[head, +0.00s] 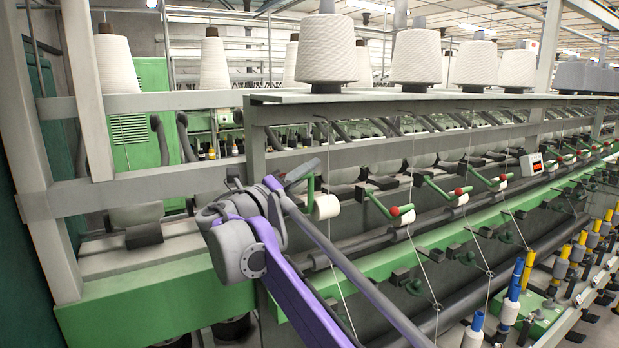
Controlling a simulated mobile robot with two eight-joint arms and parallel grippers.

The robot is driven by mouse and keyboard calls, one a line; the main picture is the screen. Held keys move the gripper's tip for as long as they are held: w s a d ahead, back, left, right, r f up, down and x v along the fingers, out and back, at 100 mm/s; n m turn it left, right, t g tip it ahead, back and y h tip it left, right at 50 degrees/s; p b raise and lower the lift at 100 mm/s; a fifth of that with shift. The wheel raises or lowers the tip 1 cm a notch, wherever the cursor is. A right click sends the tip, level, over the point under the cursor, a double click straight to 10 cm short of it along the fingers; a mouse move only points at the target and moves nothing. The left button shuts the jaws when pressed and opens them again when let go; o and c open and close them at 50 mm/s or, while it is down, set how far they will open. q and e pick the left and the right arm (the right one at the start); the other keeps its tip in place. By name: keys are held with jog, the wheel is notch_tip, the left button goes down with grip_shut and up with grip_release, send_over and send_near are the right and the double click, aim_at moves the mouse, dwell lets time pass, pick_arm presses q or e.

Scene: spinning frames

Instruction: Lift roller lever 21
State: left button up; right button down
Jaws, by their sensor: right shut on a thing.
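My right gripper (304,172) is at the end of the purple and grey arm, left of the picture's middle. It is shut on the nearest green roller lever (310,194). This lever's green arm stands nearly upright beside its white roller (327,207), and its upper end is hidden at the gripper. I cannot read a number on it. The neighbouring green lever (378,204) slopes down to the right, with a red knob (395,211) at its end. My left gripper is not in view.
A row of similar levers with red knobs (503,177) runs off to the right along the green rail (440,238). Thin yarns (413,185) hang in front of the machine. White yarn cones (417,58) stand on the shelf above. Bobbins (510,305) stand at the lower right.

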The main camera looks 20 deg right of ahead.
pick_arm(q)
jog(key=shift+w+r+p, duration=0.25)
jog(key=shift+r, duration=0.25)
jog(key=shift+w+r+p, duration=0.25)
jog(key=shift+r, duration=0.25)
pick_arm(e)
jog(key=shift+w+a+r, duration=0.1)
jog(key=shift+w+r, duration=0.6)
jog(key=shift+w, duration=0.3)
jog(key=c, duration=0.8)
grip_release()
jog(key=shift+w, duration=0.15)
jog(key=shift+c, duration=0.2)
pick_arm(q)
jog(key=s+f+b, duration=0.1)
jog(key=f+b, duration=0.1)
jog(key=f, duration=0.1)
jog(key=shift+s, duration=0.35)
pick_arm(e)
jog(key=v, duration=1.1)
